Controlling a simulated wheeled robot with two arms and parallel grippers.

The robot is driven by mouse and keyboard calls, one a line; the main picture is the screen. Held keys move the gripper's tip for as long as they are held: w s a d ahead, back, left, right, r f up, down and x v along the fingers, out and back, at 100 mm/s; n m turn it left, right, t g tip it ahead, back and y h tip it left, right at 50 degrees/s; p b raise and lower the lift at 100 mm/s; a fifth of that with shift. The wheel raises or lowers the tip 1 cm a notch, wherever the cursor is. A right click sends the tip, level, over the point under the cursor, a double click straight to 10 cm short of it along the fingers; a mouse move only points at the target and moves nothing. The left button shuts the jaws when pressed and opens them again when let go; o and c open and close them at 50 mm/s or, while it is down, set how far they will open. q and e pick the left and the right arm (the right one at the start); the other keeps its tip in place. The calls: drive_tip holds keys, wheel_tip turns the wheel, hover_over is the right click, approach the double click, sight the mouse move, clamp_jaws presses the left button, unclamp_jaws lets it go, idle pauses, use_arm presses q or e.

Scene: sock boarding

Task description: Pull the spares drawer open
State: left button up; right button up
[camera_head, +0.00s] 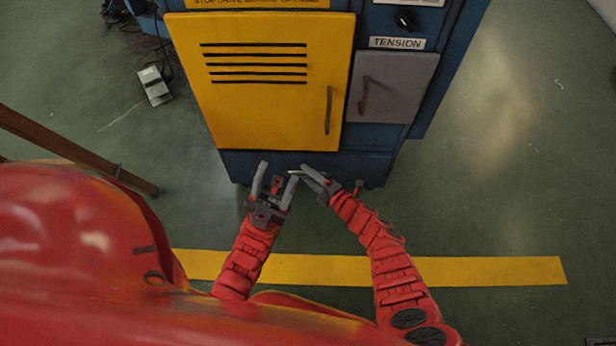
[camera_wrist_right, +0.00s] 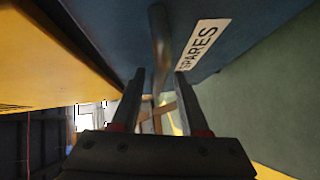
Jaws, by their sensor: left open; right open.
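The spares drawer has a blue front (camera_wrist_right: 230,38) with a white SPARES label (camera_wrist_right: 203,42) in the right wrist view. Its grey bar handle (camera_wrist_right: 159,40) stands off the front. My right gripper (camera_wrist_right: 160,76) is open, with its fingertips on either side of the handle's line; I cannot tell whether they touch it. In the head view the blue strip below the yellow door (camera_head: 345,164) is the drawer's area, and its label and handle are hidden from above. My right gripper (camera_head: 297,170) is in front of it. My left gripper (camera_head: 277,173) is open and empty, close beside the right one.
The yellow door (camera_head: 270,115) with a handle (camera_head: 328,110) is above the grippers. A grey panel (camera_head: 400,85) with a handle is at its right, under the TENSION label (camera_head: 397,43). A yellow floor stripe (camera_head: 480,270) crosses below. The floor on the right is clear.

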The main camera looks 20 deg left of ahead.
drive_tip(key=shift+w+a, duration=0.1)
clamp_jaws()
idle(1.4)
